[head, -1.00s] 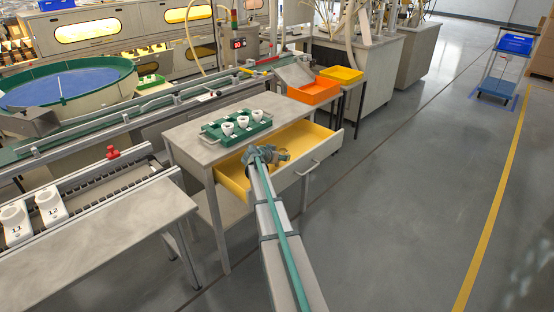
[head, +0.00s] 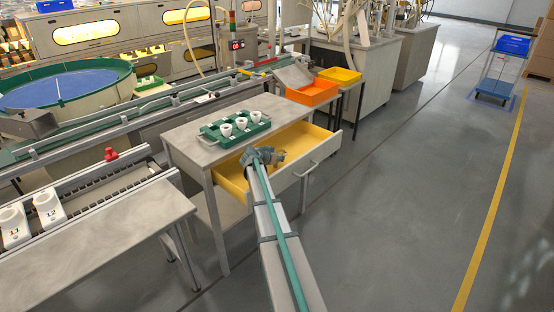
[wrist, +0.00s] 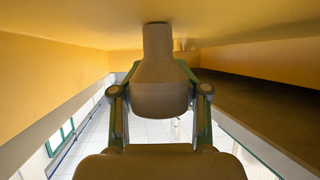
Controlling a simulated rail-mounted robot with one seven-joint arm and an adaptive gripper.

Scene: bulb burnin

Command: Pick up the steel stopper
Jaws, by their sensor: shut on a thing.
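The open yellow drawer (head: 233,185) sticks out of the grey workbench. My gripper (head: 268,156) is down inside it, small and blurred in the head view. In the wrist view the linkages of my gripper (wrist: 160,88) close in on both sides of a dull grey-brown, tapered piece with a narrow neck (wrist: 160,75), which I take to be the steel stopper. Its narrow end meets or nearly meets the yellow drawer surface; I cannot tell whether they touch. The fingertips are mostly hidden behind it. I cannot make out the stopper in the head view.
A green tray (head: 211,133) with white cups stands on the bench top above the drawer. Orange (head: 312,94) and yellow (head: 341,75) bins stand behind the bench. The drawer walls are close around my gripper. The floor to the right is open.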

